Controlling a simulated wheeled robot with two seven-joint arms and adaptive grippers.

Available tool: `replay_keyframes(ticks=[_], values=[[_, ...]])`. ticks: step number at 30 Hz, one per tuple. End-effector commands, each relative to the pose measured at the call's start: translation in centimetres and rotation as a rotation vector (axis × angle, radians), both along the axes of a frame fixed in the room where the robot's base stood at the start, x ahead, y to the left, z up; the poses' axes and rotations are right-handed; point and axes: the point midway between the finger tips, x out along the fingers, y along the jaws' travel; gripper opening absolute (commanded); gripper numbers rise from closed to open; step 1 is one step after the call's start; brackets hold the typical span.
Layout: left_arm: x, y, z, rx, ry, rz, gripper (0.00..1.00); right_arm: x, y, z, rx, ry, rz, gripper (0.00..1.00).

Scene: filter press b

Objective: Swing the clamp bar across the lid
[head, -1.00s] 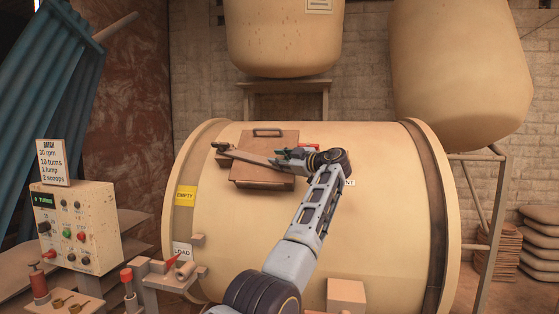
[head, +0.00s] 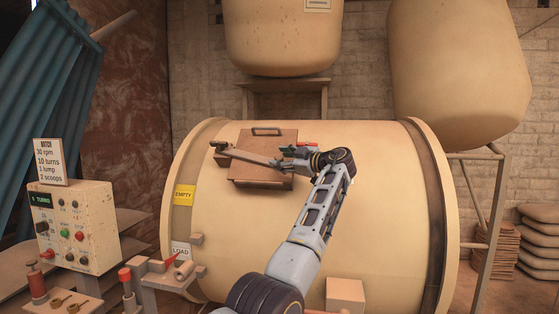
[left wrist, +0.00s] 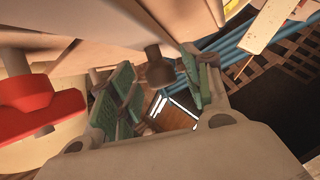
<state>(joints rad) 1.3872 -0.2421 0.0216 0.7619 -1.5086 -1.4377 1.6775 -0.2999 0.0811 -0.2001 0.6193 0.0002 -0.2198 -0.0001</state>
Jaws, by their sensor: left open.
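The brown lid (head: 262,180) lies on top of the big cream drum, with a dark handle at its back edge. The clamp bar (head: 248,156) runs from its mount (head: 219,147) at the lid's left side, slanting over the lid toward the lid's right edge. My left gripper (head: 284,160) is open at the bar's right end. In the left wrist view the open green-padded fingers (left wrist: 157,75) stand on either side of a dark round peg (left wrist: 157,66); I cannot tell whether they touch it. My right gripper is not in view.
A red part (head: 308,144) sits just behind my left gripper; a red knob (left wrist: 38,100) is close at the left in the wrist view. A control box (head: 75,225) and a small tool shelf (head: 170,278) stand left of the drum (head: 370,200).

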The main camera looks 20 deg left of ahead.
Motion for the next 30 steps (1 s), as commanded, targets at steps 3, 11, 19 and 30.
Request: replay_keyframes(ticks=[3, 11, 19, 30], values=[[-0.6, -1.5, 0.0, 0.000, 0.000, -0.002, 0.49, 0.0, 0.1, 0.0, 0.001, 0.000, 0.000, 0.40], [-2.0, -5.2, 0.2, 0.000, 0.001, -0.003, 0.49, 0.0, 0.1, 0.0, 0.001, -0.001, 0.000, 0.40], [-3.2, -8.3, 0.3, 0.000, 0.001, -0.001, 0.49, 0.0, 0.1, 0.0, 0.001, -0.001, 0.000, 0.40], [-3.7, -9.5, 0.4, 0.000, 0.001, -0.001, 0.49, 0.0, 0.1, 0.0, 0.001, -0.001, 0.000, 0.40]])
